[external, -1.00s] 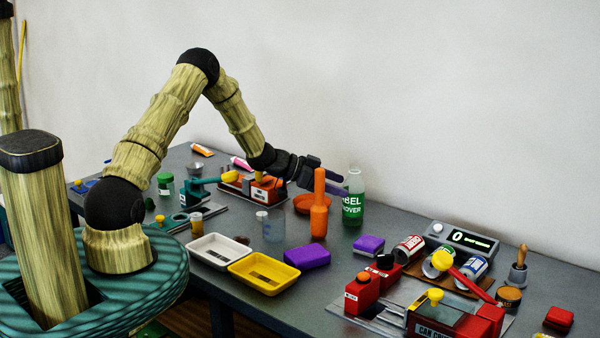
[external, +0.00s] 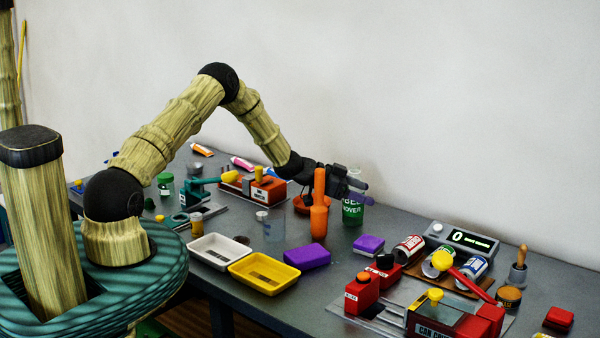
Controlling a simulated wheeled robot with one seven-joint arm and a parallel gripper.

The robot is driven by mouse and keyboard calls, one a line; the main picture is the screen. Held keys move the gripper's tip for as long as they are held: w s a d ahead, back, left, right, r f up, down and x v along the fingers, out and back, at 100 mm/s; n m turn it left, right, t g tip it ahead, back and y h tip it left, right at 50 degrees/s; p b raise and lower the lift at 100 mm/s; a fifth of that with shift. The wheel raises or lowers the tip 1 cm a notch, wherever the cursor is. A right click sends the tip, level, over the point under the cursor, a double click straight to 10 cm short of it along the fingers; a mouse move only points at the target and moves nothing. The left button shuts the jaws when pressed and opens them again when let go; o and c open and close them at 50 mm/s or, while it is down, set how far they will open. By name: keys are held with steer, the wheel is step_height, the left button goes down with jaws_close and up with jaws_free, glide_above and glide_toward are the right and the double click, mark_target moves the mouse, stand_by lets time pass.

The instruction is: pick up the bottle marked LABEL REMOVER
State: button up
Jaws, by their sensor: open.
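My gripper (external: 355,185) is open at the height of the bottle's upper body. Its fingers overlap the bottle in this view; I cannot tell whether they are around it or touching it. The orange upright bottle-shaped object (external: 319,205) stands in front and partly covers my gripper.
An orange bowl (external: 301,204) is left of the orange object. A clear beaker (external: 273,227), purple sponge-like block (external: 307,257), yellow tray (external: 264,273) and white tray (external: 219,250) lie nearer. A purple block (external: 369,244) sits right of the bottle. The table behind the scale (external: 461,240) is clear.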

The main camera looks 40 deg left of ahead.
stand_by(0.4)
steer(key=c, duration=1.2)
steer(key=shift+r, duration=0.15)
steer(key=shift+r+b, duration=0.65)
steer(key=shift+r, duration=4.2)
